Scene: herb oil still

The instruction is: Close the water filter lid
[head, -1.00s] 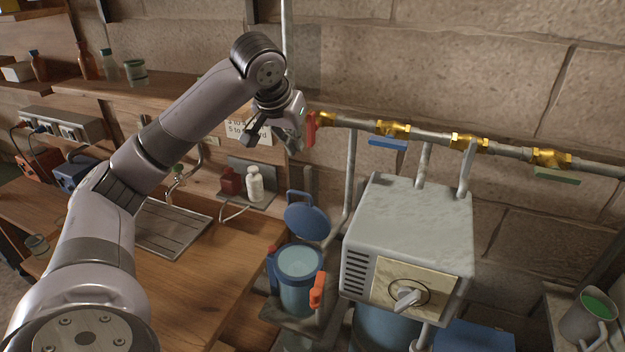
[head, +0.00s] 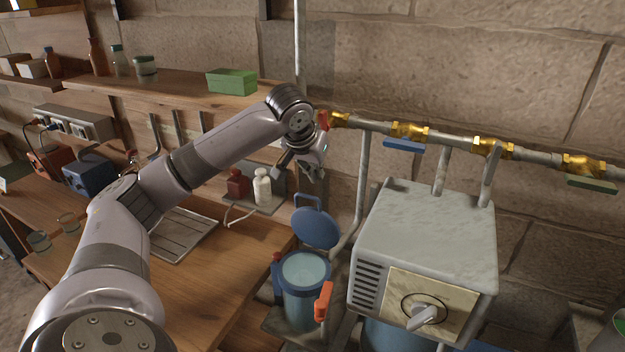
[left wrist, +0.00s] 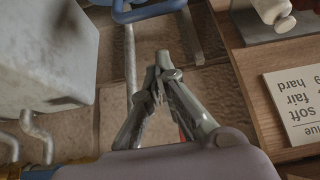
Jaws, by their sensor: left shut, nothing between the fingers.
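The water filter (head: 300,312) is a clear bluish canister with a blue rim, low in the middle of the head view. Its round blue lid (head: 315,229) stands open, tilted up behind the canister, with a loop handle on its upper edge. An orange clasp (head: 323,300) sits on the canister's right side. My left gripper (head: 315,174) is shut and empty, above the lid and apart from it. In the left wrist view its fingers (left wrist: 163,62) come together, with part of the blue lid's handle (left wrist: 150,10) at the top edge. My right gripper is not in view.
A grey box with a dial (head: 425,265) stands right of the filter. A pipe with brass valves (head: 410,131) runs along the wall. White and red bottles (head: 262,187) stand on a small ledge left of the gripper. A wooden counter (head: 225,270) lies left.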

